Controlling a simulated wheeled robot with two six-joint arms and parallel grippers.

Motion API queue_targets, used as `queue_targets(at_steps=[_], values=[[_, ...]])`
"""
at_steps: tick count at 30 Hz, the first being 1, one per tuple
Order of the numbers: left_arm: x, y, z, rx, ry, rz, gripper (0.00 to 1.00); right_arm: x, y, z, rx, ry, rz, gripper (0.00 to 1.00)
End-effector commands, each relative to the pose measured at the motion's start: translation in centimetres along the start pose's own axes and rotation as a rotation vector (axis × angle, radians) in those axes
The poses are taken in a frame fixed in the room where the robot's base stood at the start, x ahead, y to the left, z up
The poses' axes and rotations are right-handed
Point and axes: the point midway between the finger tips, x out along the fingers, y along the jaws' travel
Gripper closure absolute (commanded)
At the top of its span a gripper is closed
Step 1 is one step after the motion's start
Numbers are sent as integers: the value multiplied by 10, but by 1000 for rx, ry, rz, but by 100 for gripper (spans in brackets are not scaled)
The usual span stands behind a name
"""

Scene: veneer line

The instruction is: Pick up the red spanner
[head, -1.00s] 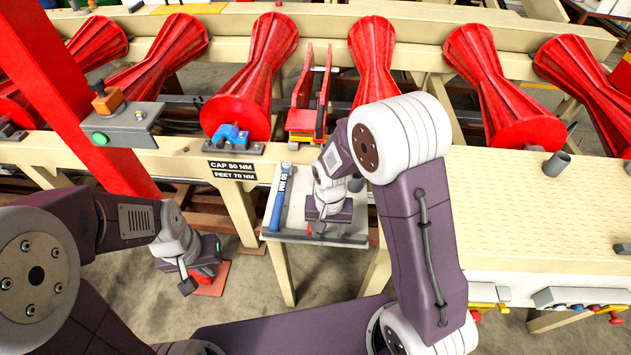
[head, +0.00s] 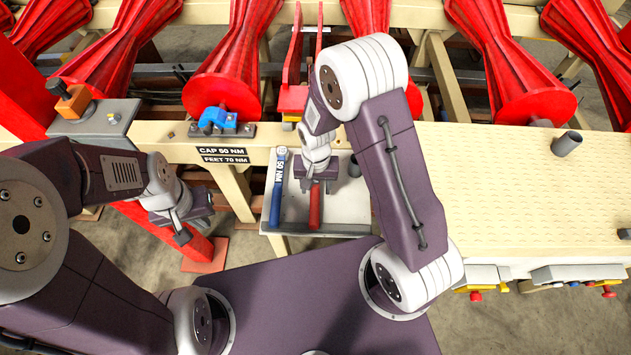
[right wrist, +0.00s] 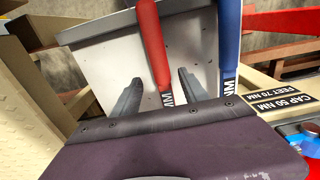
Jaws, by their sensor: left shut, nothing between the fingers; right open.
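The red spanner (head: 315,208) lies in a pale tray (head: 346,212), its handle towards me, beside a blue spanner (head: 277,190). My right gripper (head: 315,184) is over the tray, above the far part of the red spanner, and hides its far end. In the right wrist view the open fingers (right wrist: 160,92) stand either side of the red spanner (right wrist: 152,42) in the picture; the blue one (right wrist: 229,45) is outside them to the right. I cannot tell the remaining height. My left gripper (head: 190,228) is shut and empty, left of the tray.
A label plate (head: 223,155) is on the cream beam behind the tray. A blue clamp (head: 217,119) and red ribbed rollers (head: 226,85) are behind. A short grey tube (head: 567,144) stands on the cream table (head: 490,190) at right. A red post is at left.

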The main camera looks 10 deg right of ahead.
Motion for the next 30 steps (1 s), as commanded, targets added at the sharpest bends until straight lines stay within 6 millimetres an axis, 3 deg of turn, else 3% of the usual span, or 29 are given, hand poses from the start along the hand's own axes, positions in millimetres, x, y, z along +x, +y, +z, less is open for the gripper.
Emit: queue_targets(at_steps=[3,12,19,24,25,30], values=[[-3,0,0,0,0,0,100,5,0,1,0,-2,1,49],[-12,0,-1,0,0,0,100,50,-2,2,0,-1,1,49],[-11,0,-1,0,0,0,100,52,-2,2,0,1,0,49],[-11,0,-1,0,0,0,100,52,-2,2,0,1,0,96],[-11,0,-1,0,0,0,100,52,-2,2,0,1,0,100],[-11,0,-1,0,0,0,100,52,-2,1,0,1,-1,100]])
